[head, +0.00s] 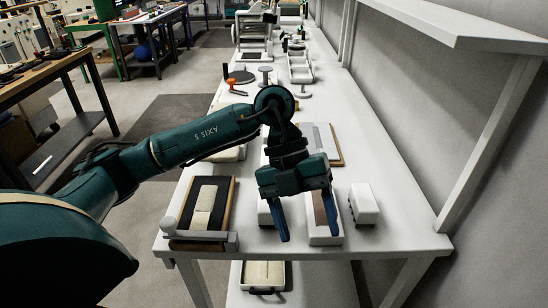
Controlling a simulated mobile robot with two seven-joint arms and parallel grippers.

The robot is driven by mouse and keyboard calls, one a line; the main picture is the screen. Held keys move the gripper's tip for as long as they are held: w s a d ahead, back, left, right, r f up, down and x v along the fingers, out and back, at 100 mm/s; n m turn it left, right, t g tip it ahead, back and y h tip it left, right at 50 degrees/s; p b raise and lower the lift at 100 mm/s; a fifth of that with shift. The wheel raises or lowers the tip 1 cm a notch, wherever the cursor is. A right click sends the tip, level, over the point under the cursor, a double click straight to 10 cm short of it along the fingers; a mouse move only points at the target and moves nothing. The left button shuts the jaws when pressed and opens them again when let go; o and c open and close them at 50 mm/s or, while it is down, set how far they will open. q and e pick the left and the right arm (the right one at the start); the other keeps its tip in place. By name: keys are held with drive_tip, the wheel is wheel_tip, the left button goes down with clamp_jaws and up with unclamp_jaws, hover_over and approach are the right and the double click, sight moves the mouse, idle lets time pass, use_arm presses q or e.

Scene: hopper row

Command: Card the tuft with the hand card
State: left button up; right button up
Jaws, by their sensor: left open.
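My left gripper (309,235) is open and points down over the near end of the white table, its two blue fingers apart. Between and beneath the fingers is a white block with a brown strip on top (325,236), partly hidden; I cannot tell whether they touch it. A dark rectangular pad in a wooden frame (222,212) lies to the left, with a cream strip (204,203) along its middle, perhaps the tuft. A grey bar with a round white knob (203,241) lies across its near end. I cannot tell which piece is the hand card. My right gripper is not in view.
A white block (366,206) stands to the right, and another (265,214) is partly hidden behind the gripper. A grey panel on a wooden board (322,140) lies beyond. A shelf (470,25) overhangs the right side. A tray (262,276) sits below the tabletop.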

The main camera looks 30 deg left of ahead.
use_arm(q)
drive_tip(key=w+a+r+n+t+y, duration=0.35)
drive_tip(key=w+a+y, duration=0.3)
drive_tip(key=a, duration=0.55)
drive_tip(key=shift+m+h, duration=0.25)
drive_tip(key=f, duration=1.2)
drive_tip(key=shift+w+d+b, duration=0.2)
drive_tip(key=shift+d+b, duration=0.05)
drive_tip(key=shift+b, duration=0.05)
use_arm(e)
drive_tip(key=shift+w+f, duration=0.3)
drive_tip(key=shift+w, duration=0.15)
use_arm(q)
drive_tip(key=shift+r, duration=0.1)
drive_tip(key=c, duration=1)
drive_tip(key=o, duration=0.6)
drive_tip(key=shift+o, duration=0.2)
drive_tip(key=shift+r, duration=0.15)
drive_tip(key=shift+r+p, duration=0.65)
drive_tip(key=shift+r, duration=0.15)
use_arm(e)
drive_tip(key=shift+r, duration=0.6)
